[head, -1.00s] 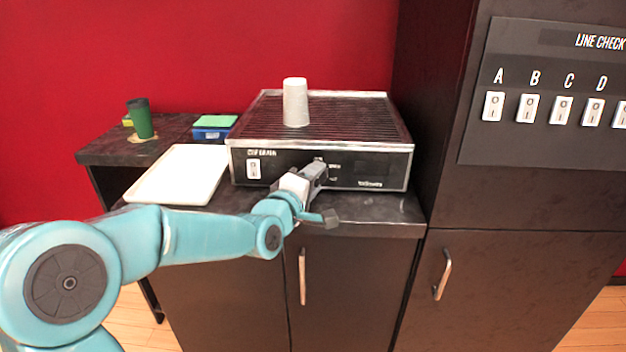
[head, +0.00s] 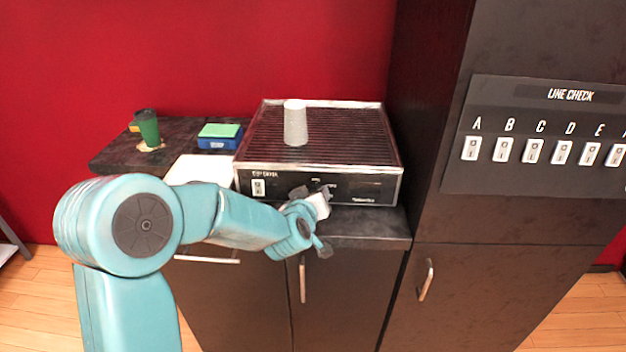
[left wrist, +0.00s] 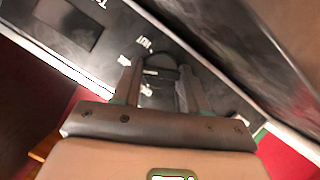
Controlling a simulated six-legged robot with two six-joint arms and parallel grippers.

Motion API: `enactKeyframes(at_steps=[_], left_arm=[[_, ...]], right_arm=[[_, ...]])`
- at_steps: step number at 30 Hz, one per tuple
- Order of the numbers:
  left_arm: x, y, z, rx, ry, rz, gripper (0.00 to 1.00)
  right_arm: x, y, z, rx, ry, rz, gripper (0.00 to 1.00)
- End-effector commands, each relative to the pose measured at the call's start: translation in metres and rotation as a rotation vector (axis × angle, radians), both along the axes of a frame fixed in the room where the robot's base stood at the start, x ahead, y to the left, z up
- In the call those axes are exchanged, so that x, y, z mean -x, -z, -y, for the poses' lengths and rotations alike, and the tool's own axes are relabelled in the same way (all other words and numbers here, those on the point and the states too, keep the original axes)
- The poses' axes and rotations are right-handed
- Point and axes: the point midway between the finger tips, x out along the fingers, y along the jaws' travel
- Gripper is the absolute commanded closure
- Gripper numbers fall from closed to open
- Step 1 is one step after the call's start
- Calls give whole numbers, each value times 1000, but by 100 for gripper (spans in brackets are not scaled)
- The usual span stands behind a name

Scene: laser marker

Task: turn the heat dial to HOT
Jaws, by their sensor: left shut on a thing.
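The cup warmer (head: 280,183) is a black box with a slatted top and a silver rim, standing on the counter. My left gripper (head: 318,190) is at its front panel and covers the dial in the head view. In the left wrist view the dark heat dial (left wrist: 161,76) sits between the two fingers of my left gripper (left wrist: 162,72), which is shut on it. A white HOT label (left wrist: 144,43) is printed on the panel beside the dial. The dial's pointer is hard to make out. My right gripper is not in view.
A white rocker switch (head: 258,187) is on the panel's left. An upturned pale cup (head: 295,124) stands on the slats. A white tray (head: 190,168), a blue box with green top (head: 219,137) and a green cup (head: 148,128) are to the left. A tall dark cabinet (head: 505,225) closes off the right.

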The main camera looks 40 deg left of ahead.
Motion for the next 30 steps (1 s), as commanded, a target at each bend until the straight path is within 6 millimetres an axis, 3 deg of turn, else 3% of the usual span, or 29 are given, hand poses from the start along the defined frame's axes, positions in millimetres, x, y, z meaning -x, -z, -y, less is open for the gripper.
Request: enactKeyframes(at_steps=[1,12,21,30], left_arm=[[-1,-8,1,-36,1,-26,88],[-3,-7,4,-338,2,-207,88],[-4,-5,5,-574,1,-349,88],[-5,-3,6,-749,0,-455,88]], right_arm=[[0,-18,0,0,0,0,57],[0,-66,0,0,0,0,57],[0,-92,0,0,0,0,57],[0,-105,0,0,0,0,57]])
